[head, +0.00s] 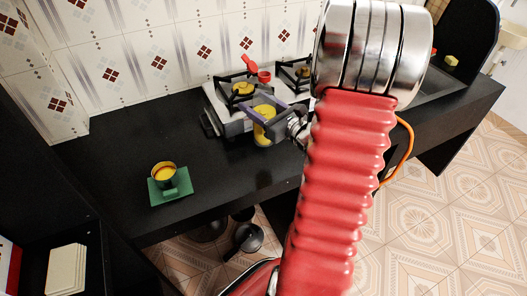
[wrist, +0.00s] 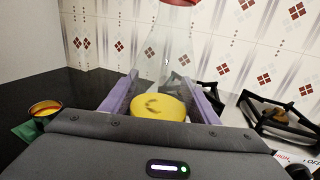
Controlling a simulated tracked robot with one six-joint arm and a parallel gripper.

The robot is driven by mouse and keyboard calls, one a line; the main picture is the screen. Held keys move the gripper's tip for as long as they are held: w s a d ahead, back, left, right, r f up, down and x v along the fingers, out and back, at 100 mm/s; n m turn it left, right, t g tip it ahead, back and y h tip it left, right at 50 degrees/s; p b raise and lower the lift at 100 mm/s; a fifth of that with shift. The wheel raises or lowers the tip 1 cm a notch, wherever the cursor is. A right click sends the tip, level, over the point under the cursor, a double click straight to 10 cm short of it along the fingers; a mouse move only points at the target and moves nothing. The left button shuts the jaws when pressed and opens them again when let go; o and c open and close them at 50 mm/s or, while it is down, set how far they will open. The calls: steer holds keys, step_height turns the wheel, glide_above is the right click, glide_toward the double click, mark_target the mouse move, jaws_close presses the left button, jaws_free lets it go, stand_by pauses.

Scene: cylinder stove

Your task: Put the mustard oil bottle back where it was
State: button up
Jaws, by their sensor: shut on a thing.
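The mustard oil bottle is clear and tapered, with yellow oil (head: 263,131) at its bottom. In the wrist view its clear body (wrist: 166,45) stands upright between my purple fingers, with the yellow oil (wrist: 158,106) low between them and a red cap at the top edge. My gripper (head: 266,112) is shut on the bottle, in front of the stove's left part in the head view. The gripper also shows in the wrist view (wrist: 160,100). I cannot tell whether the bottle's base touches the counter.
The stove (head: 220,99) with black burner grates stands against the tiled wall; a grate (wrist: 280,118) is right of my gripper. A yellow-filled cup (head: 163,171) sits on a green saucer (head: 182,189) at the counter's left. The black counter (head: 110,150) is clear between them. Dark pans (head: 248,238) are below.

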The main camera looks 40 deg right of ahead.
mark_target(258, 129)
steer(key=shift+f, duration=2.85)
steer(key=shift+f, duration=2.15)
steer(key=o, duration=1.3)
steer(key=shift+a, duration=0.1)
steer(key=shift+s, duration=6)
